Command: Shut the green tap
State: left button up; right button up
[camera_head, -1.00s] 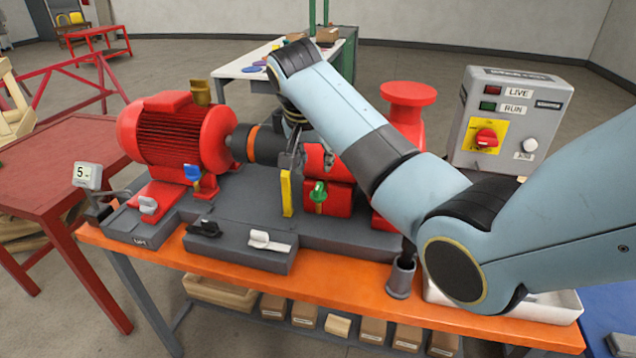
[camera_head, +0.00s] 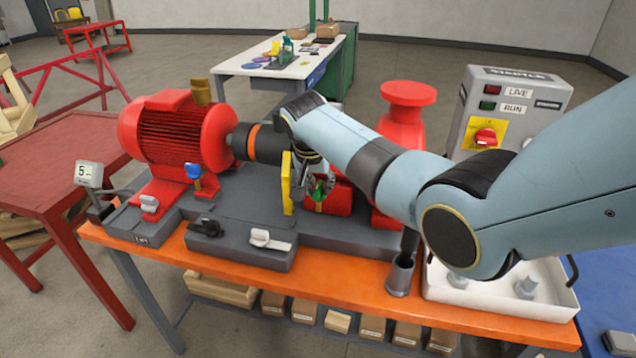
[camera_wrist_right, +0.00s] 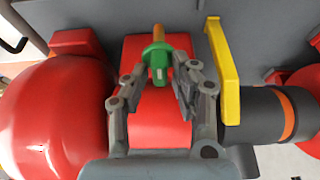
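The green tap (camera_head: 321,187) sits on the front of a red block (camera_head: 338,198) on the pump skid. In the right wrist view the tap (camera_wrist_right: 157,58) has a green handle pointing up and down the picture, with an orange-yellow part at its top end. My right gripper (camera_head: 316,190) is at the tap and partly covers it in the head view. In the right wrist view its fingers (camera_wrist_right: 162,80) are apart, one on each side of the handle. I cannot tell whether they touch it. My left gripper is out of view.
A yellow upright bar (camera_head: 287,184) stands close beside the gripper. A red motor (camera_head: 176,135) is to the left and a red flanged pipe (camera_head: 407,105) to the right. Blue (camera_head: 194,171), black (camera_head: 207,228) and white (camera_head: 268,240) handles are nearby. A control box (camera_head: 515,105) stands right.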

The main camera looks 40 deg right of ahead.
grip_shut()
jog(key=shift+m, duration=0.3)
jog(key=m+g+b, duration=0.1)
jog(key=m, duration=0.2)
jog(key=shift+w+h, duration=0.1)
jog(key=shift+h, duration=0.2)
jog(key=m+g+b, duration=0.1)
jog(key=m+b, duration=0.1)
jog(key=m+g+b, duration=0.1)
jog(key=m, duration=0.1)
jog(key=shift+w+f+m+h+b, duration=0.1)
jog(key=shift+f+m+h+b, duration=0.05)
jog(key=shift+m+h+b, duration=0.2)
jog(key=m+g+b, duration=0.1)
jog(key=m+b, duration=0.2)
jog(key=m+g+y+b, duration=0.1)
jog(key=m+b, duration=0.3)
jog(key=shift+w+g, duration=0.1)
jog(key=shift+g, duration=0.2)
jog(key=shift+m+g+y+b, duration=0.45)
jog(key=shift+m+b, duration=0.9)
jog(key=shift+b, duration=0.4)
